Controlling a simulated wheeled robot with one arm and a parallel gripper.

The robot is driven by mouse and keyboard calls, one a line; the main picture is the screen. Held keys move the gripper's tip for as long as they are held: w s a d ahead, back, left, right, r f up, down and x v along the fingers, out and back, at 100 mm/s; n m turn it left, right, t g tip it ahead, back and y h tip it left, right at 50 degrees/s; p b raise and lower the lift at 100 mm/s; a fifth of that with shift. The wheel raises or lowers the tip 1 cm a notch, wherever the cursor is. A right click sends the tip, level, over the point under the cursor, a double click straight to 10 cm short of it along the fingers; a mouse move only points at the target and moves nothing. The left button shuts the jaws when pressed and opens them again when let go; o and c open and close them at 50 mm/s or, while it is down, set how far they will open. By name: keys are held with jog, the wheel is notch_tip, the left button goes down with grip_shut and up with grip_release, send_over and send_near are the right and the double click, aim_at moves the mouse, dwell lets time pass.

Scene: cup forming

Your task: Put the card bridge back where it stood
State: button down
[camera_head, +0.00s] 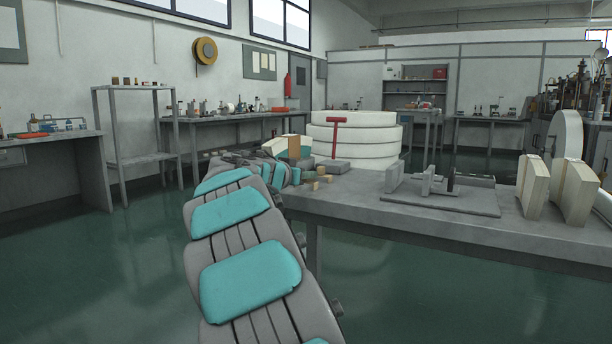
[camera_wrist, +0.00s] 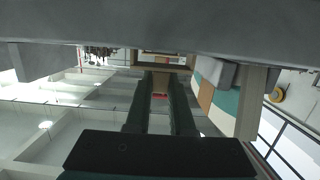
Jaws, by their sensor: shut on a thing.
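In the wrist view, my gripper (camera_wrist: 161,74) has its two dark fingers closed in on a brown, frame-like piece (camera_wrist: 164,67), which I take for the card bridge. It lies across the fingertips, close to a grey surface along the top of this tilted picture. In the head view, my arm reaches to the left end of the grey workbench (camera_head: 360,205), and my gripper is low there, largely hidden by the arm. I cannot make out the held piece for certain in that view.
Cream and brown pieces (camera_head: 294,147) stand behind my wrist. A grey fixture (camera_head: 440,195) and cream slabs (camera_head: 533,187) stand right. Bare bench lies between.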

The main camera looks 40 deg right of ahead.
jog(key=shift+f+b, duration=0.2)
jog(key=shift+b, duration=0.15)
jog(key=c, duration=0.8)
grip_release()
jog(key=shift+r, duration=0.1)
jog(key=shift+r, duration=0.1)
jog(key=shift+r+p, duration=0.2)
jog(key=shift+p, duration=0.35)
jog(key=b+v, duration=0.1)
jog(key=v, duration=1.1)
jog(key=shift+f, duration=0.2)
